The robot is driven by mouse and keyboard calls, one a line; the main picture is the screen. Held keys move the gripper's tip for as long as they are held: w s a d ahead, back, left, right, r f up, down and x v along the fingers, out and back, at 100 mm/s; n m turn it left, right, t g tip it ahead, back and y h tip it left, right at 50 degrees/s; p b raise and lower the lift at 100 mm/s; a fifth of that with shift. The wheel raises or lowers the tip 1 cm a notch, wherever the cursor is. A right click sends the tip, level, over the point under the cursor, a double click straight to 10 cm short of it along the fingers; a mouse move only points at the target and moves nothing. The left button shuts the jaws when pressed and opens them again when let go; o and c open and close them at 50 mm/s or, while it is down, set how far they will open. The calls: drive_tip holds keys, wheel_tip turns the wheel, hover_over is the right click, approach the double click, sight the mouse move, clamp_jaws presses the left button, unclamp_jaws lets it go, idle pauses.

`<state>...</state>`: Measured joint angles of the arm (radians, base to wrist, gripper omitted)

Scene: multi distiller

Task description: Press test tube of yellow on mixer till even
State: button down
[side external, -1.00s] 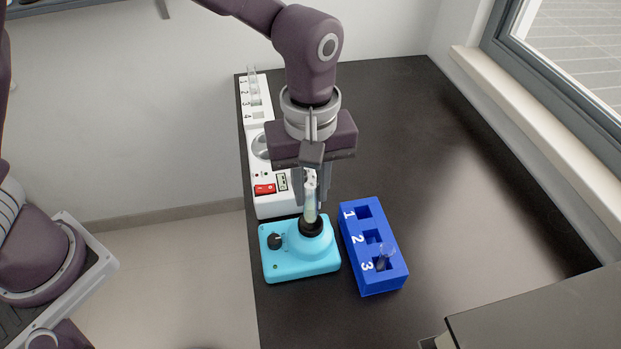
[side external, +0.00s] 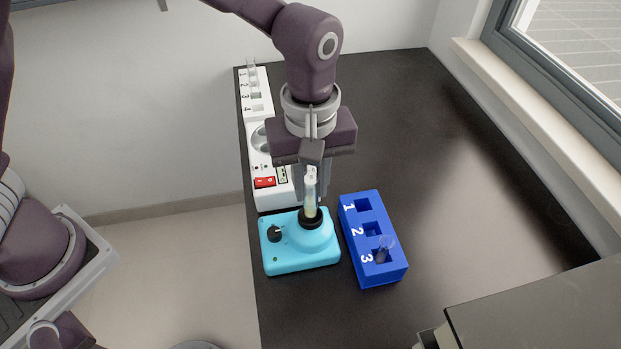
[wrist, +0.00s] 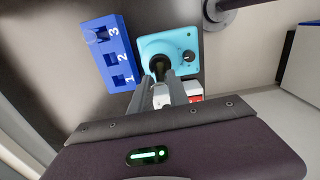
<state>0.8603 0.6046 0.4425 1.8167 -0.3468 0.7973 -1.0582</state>
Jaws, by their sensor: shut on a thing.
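The test tube (side external: 311,199) stands upright with pale yellowish-green contents, its lower end at the black cup (side external: 311,219) of the mixer. The mixer (side external: 299,250) is a light blue box with a black knob (side external: 274,232) on its left. My gripper (side external: 311,186) is shut on the tube from above. In the wrist view my gripper (wrist: 166,80) points at the black cup of the mixer (wrist: 183,46), and the tube is mostly hidden between the fingers. Whether the contents are even is too small to tell.
A blue rack (side external: 373,240), numbered 1 to 3, stands right of the mixer with a clear tube (side external: 384,247) in slot 3. Behind the mixer is a white device (side external: 272,197) with a red switch, and a white numbered rack (side external: 256,95).

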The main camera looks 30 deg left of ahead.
drive_tip(key=shift+f, duration=0.7)
idle(4.4)
drive_tip(key=shift+r, duration=3)
